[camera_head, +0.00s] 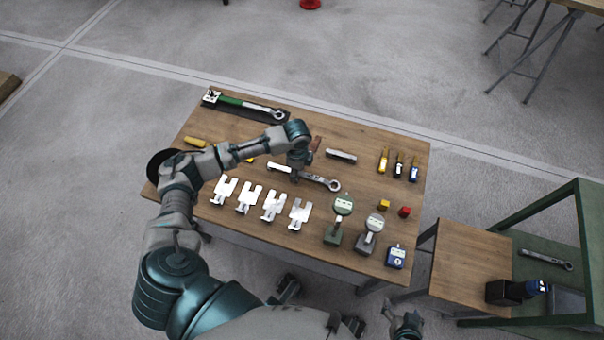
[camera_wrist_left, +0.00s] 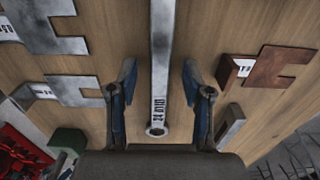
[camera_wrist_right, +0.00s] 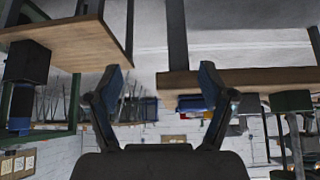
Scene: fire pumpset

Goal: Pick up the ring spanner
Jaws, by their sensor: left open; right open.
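The ring spanner (camera_head: 318,179) is a long silver tool lying flat on the wooden table, its ring end to the right in the head view. My left gripper (camera_head: 298,168) is over its shaft and hides part of it. In the left wrist view the spanner (camera_wrist_left: 160,50), marked "24 mm", runs between the two spread fingers of my left gripper (camera_wrist_left: 159,78), ring end toward the palm. The fingers look apart from the shaft on both sides. My right gripper (camera_wrist_right: 162,82) is open and empty, low beside the table; it also shows in the head view (camera_head: 407,326).
A row of silver fork-shaped plates (camera_head: 247,199) lies in front of the spanner. A green-handled wrench (camera_head: 245,104) is at the back left. Dial gauges (camera_head: 341,205) stand at the right. Another spanner (camera_head: 546,260) lies on a green shelf. A small wooden table (camera_head: 470,262) adjoins.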

